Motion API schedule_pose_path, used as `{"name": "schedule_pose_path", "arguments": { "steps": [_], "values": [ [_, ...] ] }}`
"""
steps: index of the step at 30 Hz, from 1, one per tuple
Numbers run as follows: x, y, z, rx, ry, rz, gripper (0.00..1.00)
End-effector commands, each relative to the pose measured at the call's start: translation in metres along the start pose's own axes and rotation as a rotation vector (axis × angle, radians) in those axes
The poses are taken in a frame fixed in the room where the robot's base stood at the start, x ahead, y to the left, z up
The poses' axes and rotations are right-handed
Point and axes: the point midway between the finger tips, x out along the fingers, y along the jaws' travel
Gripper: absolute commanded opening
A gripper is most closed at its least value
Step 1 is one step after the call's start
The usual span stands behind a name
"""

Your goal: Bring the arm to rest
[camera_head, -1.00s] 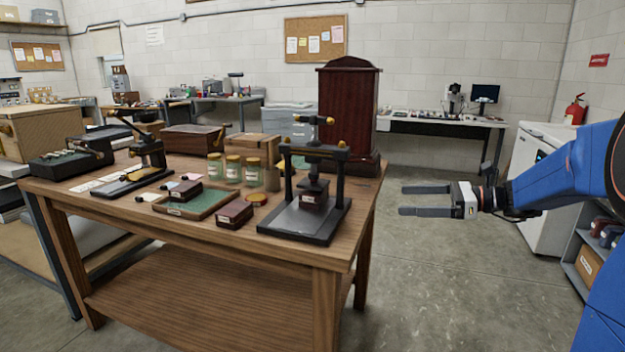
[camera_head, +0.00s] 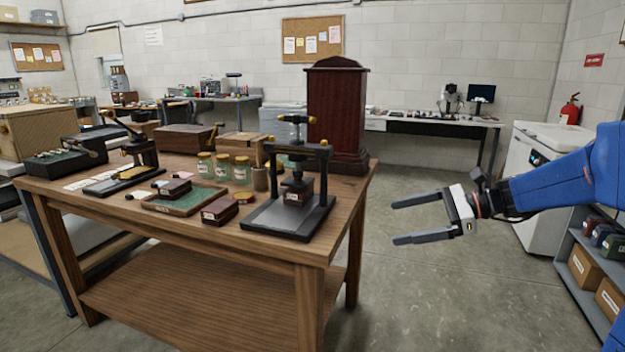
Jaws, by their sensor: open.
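My gripper (camera_head: 405,219) is open and empty. It hangs in the air to the right of the wooden table (camera_head: 190,270), its two grey fingers pointing left toward the table. A gap of floor shows between the fingertips and the table's right edge. My blue arm reaches in from the right edge of the picture.
On the table's right stand a black screw press (camera_head: 292,205) and a tall dark wooden case (camera_head: 336,115). Glass jars (camera_head: 222,167) and a green-lined tray (camera_head: 185,204) sit left of them. A white cabinet (camera_head: 525,195) and low shelf (camera_head: 590,265) stand at right. Open floor (camera_head: 430,300) lies below my gripper.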

Motion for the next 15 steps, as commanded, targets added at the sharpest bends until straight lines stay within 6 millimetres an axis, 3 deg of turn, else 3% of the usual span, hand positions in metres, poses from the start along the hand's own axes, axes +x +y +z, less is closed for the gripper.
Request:
{"name": "schedule_pose_path", "arguments": {
  "steps": [8,15],
  "values": [
    [0.013,0.082,-0.010,-0.276,0.213,0.119,0.97],
    [0.007,0.161,-0.035,-0.616,0.436,0.274,0.97]
  ]
}}
